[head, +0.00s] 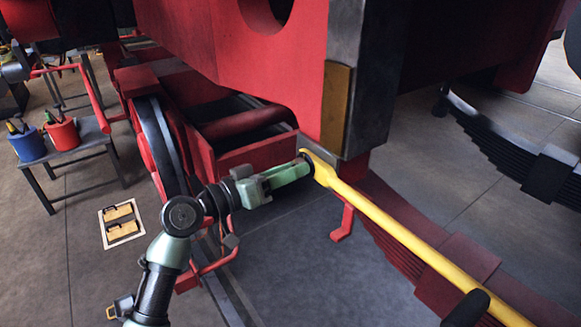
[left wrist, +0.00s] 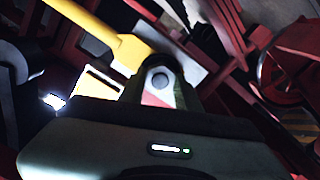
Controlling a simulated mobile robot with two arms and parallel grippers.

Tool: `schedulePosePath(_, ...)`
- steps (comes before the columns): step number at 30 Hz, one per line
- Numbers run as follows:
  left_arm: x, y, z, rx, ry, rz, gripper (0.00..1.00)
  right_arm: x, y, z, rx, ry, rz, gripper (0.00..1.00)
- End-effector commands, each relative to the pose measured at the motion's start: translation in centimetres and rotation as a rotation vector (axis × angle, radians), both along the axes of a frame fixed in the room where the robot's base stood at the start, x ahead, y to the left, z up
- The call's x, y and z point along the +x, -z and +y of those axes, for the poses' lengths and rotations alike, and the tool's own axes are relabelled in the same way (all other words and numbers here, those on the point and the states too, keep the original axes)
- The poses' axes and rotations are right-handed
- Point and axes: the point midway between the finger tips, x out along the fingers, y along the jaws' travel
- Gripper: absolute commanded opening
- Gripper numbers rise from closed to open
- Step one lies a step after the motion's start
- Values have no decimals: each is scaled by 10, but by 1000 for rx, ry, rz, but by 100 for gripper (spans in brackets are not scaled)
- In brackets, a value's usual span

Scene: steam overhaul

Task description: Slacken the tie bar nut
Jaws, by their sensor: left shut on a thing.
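A long yellow spanner (head: 400,235) runs from the lower right up to the middle of the head view, its jaw end by the lower corner of the red frame. My left gripper (head: 306,167) is at that jaw end and appears shut on it. The spanner also shows in the left wrist view (left wrist: 100,35), its head beside my fingers (left wrist: 160,80). The tie bar nut is not clearly visible; the gripper and spanner head cover that spot. A dark rounded shape crosses the spanner's handle at the lower right; I cannot tell whether it is my right gripper.
A red frame (head: 240,40) hangs overhead, with a dark leaf spring (head: 505,150) at the right. A small table (head: 90,133) at the left bears a blue pot (head: 28,145) and a red pot (head: 62,134). Yellow blocks (head: 122,229) lie on a white floor mat.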

Motion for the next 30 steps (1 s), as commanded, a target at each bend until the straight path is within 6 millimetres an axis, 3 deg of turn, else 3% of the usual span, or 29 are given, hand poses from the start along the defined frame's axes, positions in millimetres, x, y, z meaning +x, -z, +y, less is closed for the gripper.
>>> schedulePosePath(30,1,-2,0,-567,-1,783,0,0,-64,-5,-6,1,1,36)
